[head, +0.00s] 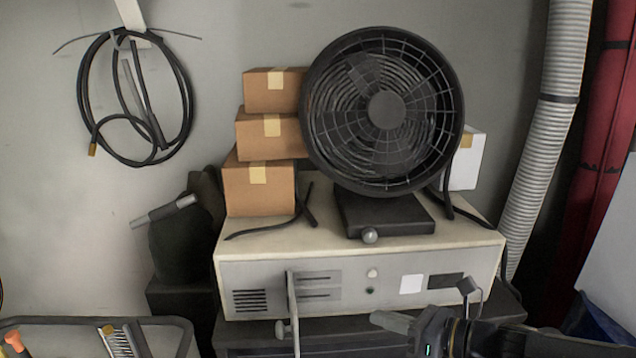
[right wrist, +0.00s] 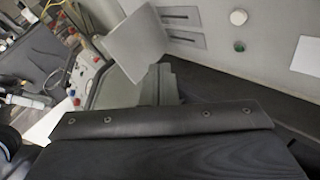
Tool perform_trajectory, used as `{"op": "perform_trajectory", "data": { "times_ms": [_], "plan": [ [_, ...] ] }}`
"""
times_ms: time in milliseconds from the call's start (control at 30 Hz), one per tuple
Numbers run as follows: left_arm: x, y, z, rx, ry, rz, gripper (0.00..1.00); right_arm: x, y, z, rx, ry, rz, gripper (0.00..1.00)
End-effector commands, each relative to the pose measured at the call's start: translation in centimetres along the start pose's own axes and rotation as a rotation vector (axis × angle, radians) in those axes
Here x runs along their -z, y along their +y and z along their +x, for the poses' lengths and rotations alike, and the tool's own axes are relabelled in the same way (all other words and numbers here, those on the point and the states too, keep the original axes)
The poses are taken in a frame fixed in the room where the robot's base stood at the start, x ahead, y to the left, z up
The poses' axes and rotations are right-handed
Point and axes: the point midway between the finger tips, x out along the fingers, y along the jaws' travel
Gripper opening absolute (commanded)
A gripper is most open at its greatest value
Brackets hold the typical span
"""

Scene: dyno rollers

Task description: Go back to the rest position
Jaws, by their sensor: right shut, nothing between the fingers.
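My right gripper (head: 382,318) comes in at the bottom right of the head view, in front of the light machine cabinet (head: 255,272). Its grey fingers are shut with nothing between them. In the right wrist view the shut fingers (right wrist: 162,82) stick out beyond the dark gripper body, with the cabinet front (right wrist: 265,50) behind them. My left gripper is not in view.
A black fan (head: 385,110), stacked cardboard boxes (head: 258,185) and a white box (head: 466,160) stand on the cabinet. A grey upright plate (head: 293,312) stands before it, left of my gripper. A tool tray (head: 165,321) is at lower left.

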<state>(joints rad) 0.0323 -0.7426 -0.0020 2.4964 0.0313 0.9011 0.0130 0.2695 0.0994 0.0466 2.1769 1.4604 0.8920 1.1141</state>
Motion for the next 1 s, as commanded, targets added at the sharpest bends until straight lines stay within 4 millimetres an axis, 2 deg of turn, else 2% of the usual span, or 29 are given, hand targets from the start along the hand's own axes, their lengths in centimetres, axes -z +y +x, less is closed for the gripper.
{"op": "perform_trajectory", "data": {
  "times_ms": [33, 100, 200, 333, 500, 600, 700, 800, 1000],
  "plan": [
    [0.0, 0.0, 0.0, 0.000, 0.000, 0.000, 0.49, 0.2, 2.0, -0.8, -0.028, 0.044, -0.165, 0.00],
    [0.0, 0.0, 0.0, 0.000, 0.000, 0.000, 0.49, 1.2, 4.7, -2.2, -0.078, 0.123, -0.436, 0.00],
    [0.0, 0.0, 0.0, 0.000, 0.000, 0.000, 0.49, 3.3, 7.7, -4.4, -0.159, 0.239, -0.829, 0.00],
    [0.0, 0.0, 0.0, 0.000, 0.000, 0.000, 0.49, 6.4, 10.1, -7.7, -0.276, 0.392, -1.328, 0.00],
    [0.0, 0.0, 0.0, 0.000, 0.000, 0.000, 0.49, 10.0, 10.7, -12.0, -0.446, 0.598, -1.894, 0.00],
    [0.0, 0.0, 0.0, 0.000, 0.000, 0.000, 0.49, 11.3, 10.4, -14.0, -0.538, 0.701, -2.125, 0.00],
    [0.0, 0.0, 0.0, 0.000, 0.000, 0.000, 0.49, 12.0, 10.0, -15.3, -0.606, 0.773, -2.267, 0.00],
    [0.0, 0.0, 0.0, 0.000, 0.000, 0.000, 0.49, 12.3, 9.8, -15.9, -0.644, 0.811, -2.334, 0.00],
    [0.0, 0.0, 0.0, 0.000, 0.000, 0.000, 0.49, 12.4, 9.7, -16.1, -0.656, 0.820, -2.348, 0.00]
  ]
}}
